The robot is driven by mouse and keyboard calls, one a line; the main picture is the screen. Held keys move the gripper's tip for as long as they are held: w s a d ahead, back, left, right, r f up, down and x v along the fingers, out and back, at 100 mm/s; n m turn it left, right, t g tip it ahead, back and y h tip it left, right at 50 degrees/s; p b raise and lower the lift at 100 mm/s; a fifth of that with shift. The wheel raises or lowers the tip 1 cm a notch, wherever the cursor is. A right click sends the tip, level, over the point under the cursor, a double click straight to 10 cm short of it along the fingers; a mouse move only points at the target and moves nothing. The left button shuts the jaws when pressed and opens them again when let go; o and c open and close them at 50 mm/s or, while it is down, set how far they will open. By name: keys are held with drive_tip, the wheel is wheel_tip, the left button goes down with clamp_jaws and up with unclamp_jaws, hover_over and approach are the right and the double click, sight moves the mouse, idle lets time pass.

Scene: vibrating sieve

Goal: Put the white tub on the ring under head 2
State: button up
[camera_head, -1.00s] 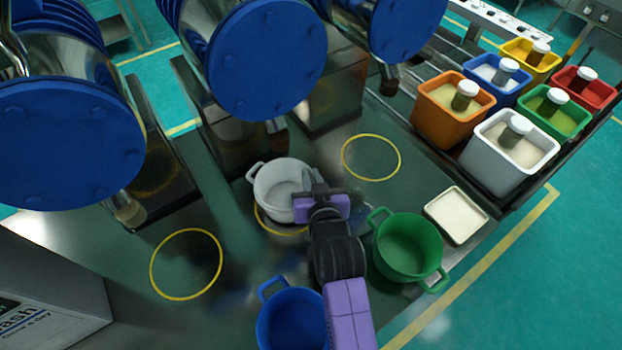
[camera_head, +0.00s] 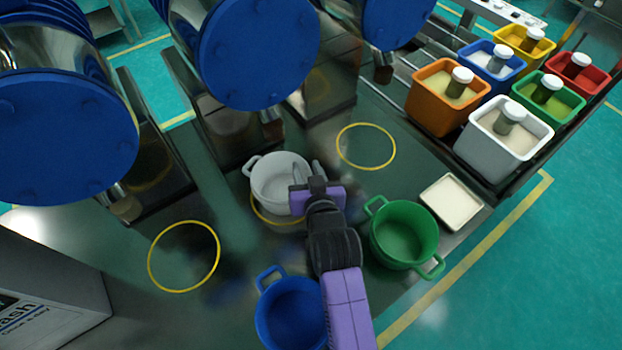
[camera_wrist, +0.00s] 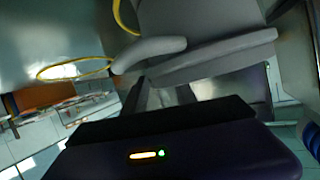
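The white tub (camera_head: 270,197) stands upright beneath the middle blue-faced head (camera_head: 262,52). A yellow ring (camera_head: 262,216) shows along the tub's front edge; the rest of that ring is hidden by the tub and my gripper. My gripper (camera_head: 307,172) is at the tub's right side, with its fingers spread apart at the rim. The tub's right handle is hidden in the head view. In the wrist view, the tub's pale wall (camera_wrist: 205,25) and a handle (camera_wrist: 150,52) are close in front of my gripper (camera_wrist: 160,92).
Empty yellow rings lie to the left (camera_head: 184,257) and right (camera_head: 366,147). A blue tub (camera_head: 290,312) and a green tub (camera_head: 404,236) stand close to my arm. A pale square tray (camera_head: 452,202) and several coloured bins (camera_head: 500,142) are at the right.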

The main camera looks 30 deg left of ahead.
drive_tip(key=v, duration=1.2)
